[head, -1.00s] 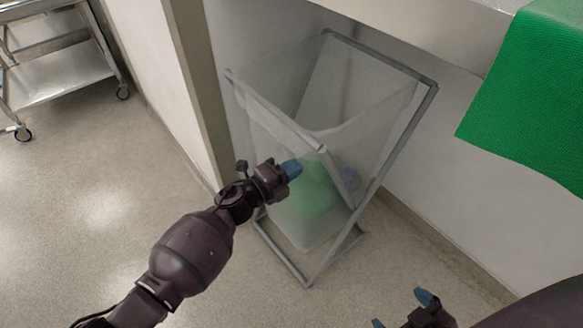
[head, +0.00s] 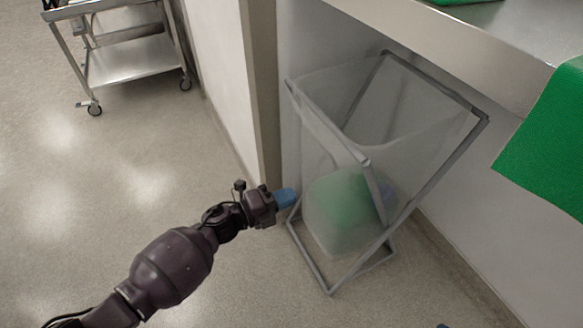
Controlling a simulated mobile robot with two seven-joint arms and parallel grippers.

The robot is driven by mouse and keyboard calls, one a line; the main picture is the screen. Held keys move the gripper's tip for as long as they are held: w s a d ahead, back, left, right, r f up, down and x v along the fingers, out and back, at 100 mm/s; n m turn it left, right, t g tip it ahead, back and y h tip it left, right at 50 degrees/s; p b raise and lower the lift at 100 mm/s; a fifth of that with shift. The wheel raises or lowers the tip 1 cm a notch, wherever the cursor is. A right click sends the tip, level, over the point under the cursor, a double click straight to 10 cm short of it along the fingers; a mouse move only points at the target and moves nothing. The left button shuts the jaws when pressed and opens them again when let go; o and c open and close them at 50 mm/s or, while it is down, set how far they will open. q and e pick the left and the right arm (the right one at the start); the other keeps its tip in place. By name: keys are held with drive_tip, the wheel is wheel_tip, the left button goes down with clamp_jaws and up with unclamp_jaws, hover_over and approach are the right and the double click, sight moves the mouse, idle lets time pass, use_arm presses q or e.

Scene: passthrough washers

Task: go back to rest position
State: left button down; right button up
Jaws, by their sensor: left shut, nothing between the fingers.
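My left arm comes in from the lower left, and its gripper (head: 287,198) with blue fingertips is shut and empty. The gripper is in front of the left side of a clear bag (head: 330,120) hung in a grey metal frame stand (head: 440,160). I cannot tell whether the fingertips touch the stand. A green bundle (head: 345,210) shows through the bag, with a small bluish item beside it. My right gripper is out of view; only a tiny dark sliver shows at the bottom edge.
A steel counter (head: 470,50) with a green cloth (head: 550,150) hanging over its edge is at the upper right. A wall post (head: 262,90) stands left of the bag stand. A wheeled steel cart (head: 130,60) is at the upper left. The floor (head: 90,200) at left is clear.

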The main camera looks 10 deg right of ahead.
use_arm(q)
drive_tip(key=s+a+r+n+t+y+p, duration=0.1)
drive_tip(key=s+a+n+y+p, duration=0.4)
drive_tip(key=s+a+n, duration=1)
drive_tip(key=s+a+r+n+t+y+p, duration=0.2)
drive_tip(key=s+a+n+t+y+p, duration=0.2)
drive_tip(key=s+a+n+y, duration=0.8)
drive_tip(key=s+a+n+p, duration=0.1)
drive_tip(key=s+a+n, duration=0.3)
drive_tip(key=s+a, duration=0.2)
drive_tip(key=shift+s+r+p, duration=0.3)
drive_tip(key=shift+p, duration=0.1)
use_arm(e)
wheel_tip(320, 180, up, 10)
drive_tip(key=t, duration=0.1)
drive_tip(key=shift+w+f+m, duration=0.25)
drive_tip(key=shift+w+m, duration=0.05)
use_arm(q)
drive_tip(key=shift+a, duration=0.1)
